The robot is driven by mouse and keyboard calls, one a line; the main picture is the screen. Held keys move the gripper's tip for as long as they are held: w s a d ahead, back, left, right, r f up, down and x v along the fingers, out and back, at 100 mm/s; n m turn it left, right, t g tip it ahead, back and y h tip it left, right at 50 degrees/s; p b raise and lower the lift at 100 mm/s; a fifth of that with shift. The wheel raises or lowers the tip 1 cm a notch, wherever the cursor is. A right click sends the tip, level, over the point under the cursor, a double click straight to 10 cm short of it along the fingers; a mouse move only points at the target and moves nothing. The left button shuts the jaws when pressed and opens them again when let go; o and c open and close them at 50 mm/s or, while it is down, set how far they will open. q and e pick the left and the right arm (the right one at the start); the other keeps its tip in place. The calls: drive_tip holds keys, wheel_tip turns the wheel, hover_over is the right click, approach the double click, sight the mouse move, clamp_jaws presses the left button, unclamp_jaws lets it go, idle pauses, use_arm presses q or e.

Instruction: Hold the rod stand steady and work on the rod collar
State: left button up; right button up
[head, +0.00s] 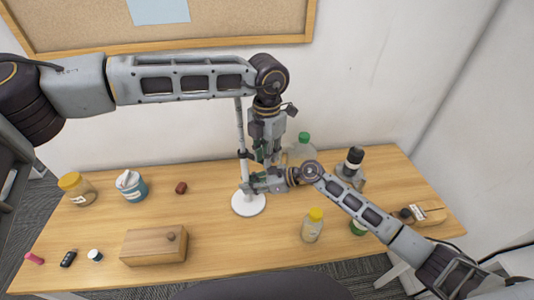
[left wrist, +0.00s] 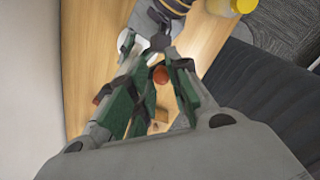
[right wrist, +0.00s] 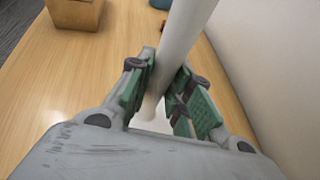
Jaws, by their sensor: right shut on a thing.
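The rod stand has a white round base (head: 249,203) on the table and an upright pale rod (head: 240,125). A dark rod collar (head: 244,154) sits partway up the rod. My right gripper (head: 248,187) is shut on the rod low down, below the collar; the rod (right wrist: 185,28) runs between its green pads in the right wrist view. My left gripper (head: 264,158) points down just right of the rod near collar height. Its fingers (left wrist: 157,62) look apart in the left wrist view. A small reddish round thing (left wrist: 161,75) shows between them; I cannot tell what it is.
A wooden box (head: 153,246), a red lump (head: 181,188), a blue tub (head: 131,187) and a yellow-lidded jar (head: 77,190) stand left. A yellow-capped bottle (head: 312,226), a green-capped bottle (head: 303,146) and a dark-topped object (head: 353,160) stand right. The table between box and base is clear.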

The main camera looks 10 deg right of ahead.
use_arm(q)
drive_tip(key=shift+o, duration=1.2)
drive_tip(key=shift+r, duration=0.1)
wheel_tip(320, 180, up, 12)
